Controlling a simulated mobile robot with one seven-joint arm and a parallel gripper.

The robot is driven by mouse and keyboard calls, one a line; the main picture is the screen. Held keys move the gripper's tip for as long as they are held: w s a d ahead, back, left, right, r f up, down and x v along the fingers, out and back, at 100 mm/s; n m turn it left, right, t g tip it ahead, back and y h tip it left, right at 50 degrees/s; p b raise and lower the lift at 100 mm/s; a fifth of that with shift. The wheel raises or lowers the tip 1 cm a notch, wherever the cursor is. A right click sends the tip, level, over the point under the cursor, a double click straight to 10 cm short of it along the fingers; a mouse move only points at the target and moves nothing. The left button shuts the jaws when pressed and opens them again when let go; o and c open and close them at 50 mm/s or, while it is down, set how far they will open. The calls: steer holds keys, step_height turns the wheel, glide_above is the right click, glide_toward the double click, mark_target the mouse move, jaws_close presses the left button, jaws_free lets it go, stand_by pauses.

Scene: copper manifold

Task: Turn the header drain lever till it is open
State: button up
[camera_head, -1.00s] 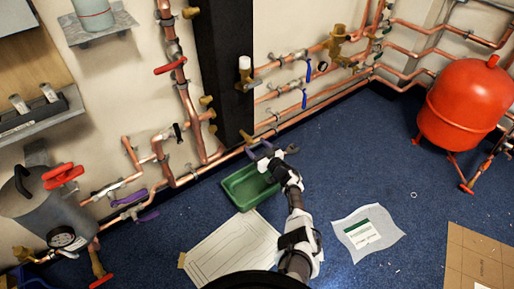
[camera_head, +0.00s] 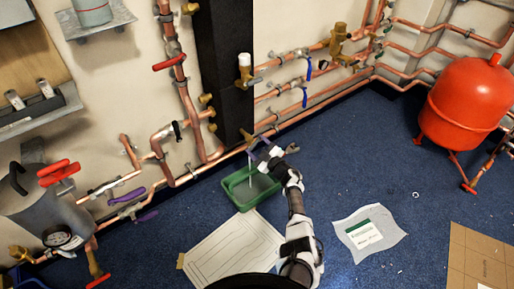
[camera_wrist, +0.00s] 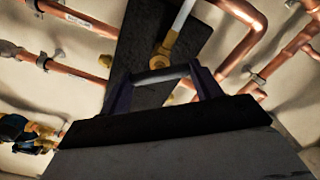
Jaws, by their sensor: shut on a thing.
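The header drain is a brass valve (camera_wrist: 166,48) at the black header (camera_wrist: 150,30) in the wrist view. A pale stream (camera_wrist: 182,18) runs from its outlet. My gripper (camera_wrist: 160,77) is shut on the drain lever (camera_wrist: 158,75), a short greyish bar between its two dark purple fingers. In the head view my gripper (camera_head: 266,151) is at the foot of the black header (camera_head: 228,70), above the green tray (camera_head: 241,209). A thin pale stream falls into the tray, whose floor looks greyish. My gripper hides most of the lever there.
Copper pipes (camera_head: 285,118) with blue levers (camera_head: 305,97) run along the wall to the right. A grey vessel (camera_head: 45,215) stands at left and a red tank (camera_head: 462,105) at right.

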steer(key=shift+n+b, duration=1.65)
steer(key=shift+n, duration=3.45)
steer(key=o, duration=1)
steer(key=shift+s, duration=0.1)
